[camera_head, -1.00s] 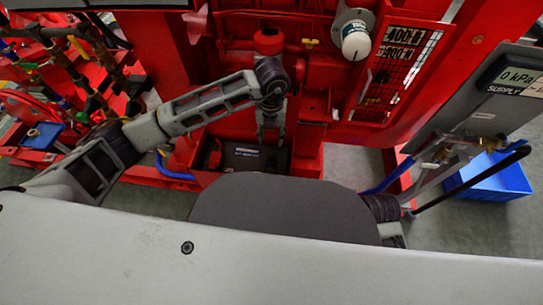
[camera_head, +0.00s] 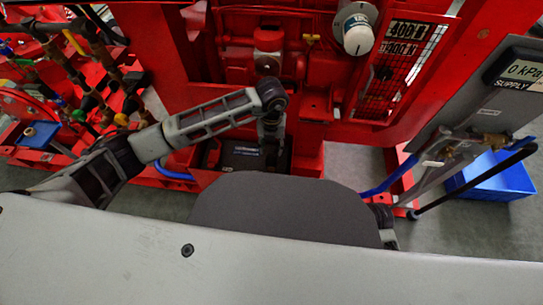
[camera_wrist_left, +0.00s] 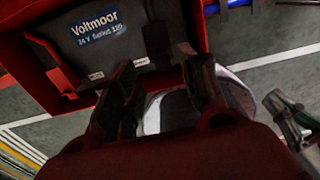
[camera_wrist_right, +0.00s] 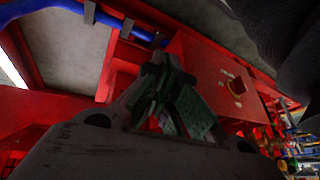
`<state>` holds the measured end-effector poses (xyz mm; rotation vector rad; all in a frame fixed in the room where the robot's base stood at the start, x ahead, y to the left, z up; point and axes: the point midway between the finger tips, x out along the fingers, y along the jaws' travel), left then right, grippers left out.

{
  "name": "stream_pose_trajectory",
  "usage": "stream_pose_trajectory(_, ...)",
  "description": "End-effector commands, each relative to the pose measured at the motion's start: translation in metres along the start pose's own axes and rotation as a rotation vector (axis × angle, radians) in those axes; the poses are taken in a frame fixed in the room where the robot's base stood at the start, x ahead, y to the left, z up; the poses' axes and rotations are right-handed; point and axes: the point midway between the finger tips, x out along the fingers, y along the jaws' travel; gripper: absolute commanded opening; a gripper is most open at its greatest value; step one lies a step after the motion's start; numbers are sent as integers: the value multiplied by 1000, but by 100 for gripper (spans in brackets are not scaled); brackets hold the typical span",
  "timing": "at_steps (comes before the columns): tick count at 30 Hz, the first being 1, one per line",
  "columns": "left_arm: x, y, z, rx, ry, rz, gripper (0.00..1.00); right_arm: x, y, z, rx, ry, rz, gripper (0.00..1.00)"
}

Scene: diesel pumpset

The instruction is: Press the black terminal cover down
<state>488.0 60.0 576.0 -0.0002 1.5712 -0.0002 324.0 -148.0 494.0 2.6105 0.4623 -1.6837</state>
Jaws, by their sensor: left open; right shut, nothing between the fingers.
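A dark battery (camera_head: 240,157) labelled Voltmoor sits in a red tray at the foot of the red machine. In the left wrist view the battery (camera_wrist_left: 105,45) fills the upper left. A small black block (camera_wrist_left: 158,42) on its right part looks like the terminal cover; I cannot tell whether it is fully seated. My left gripper (camera_head: 270,148) points down at the battery's right part. In the left wrist view its open fingers (camera_wrist_left: 158,68) appear on either side below the black block, with no visible contact. My right gripper (camera_wrist_right: 170,95) is shut and empty, and hidden in the head view.
The red tray wall (camera_wrist_left: 192,30) borders the battery closely. A blue bin (camera_head: 492,178) and a grey panel with pipes stand at the right. Red pipework with valves is at the left. The red machine rises directly behind my left gripper.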

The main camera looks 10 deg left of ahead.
Motion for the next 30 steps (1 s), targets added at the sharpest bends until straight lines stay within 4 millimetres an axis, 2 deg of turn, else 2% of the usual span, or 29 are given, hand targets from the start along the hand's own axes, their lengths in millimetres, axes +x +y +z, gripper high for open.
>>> stream_pose_trajectory(1,9,0,0,0,2,0,43,6,0,3,3,5,-4,0)
stream_pose_trajectory(9,44,0,0,0,2,0,43,29,-2,9,19,50,-26,0)
stream_pose_trajectory(15,61,0,0,0,-1,0,43,40,-2,12,30,76,-38,0)
stream_pose_trajectory(29,68,0,0,0,0,0,43,44,-2,13,35,88,-42,0)
stream_pose_trajectory(30,68,0,0,0,0,0,38,44,-2,13,35,88,-42,0)
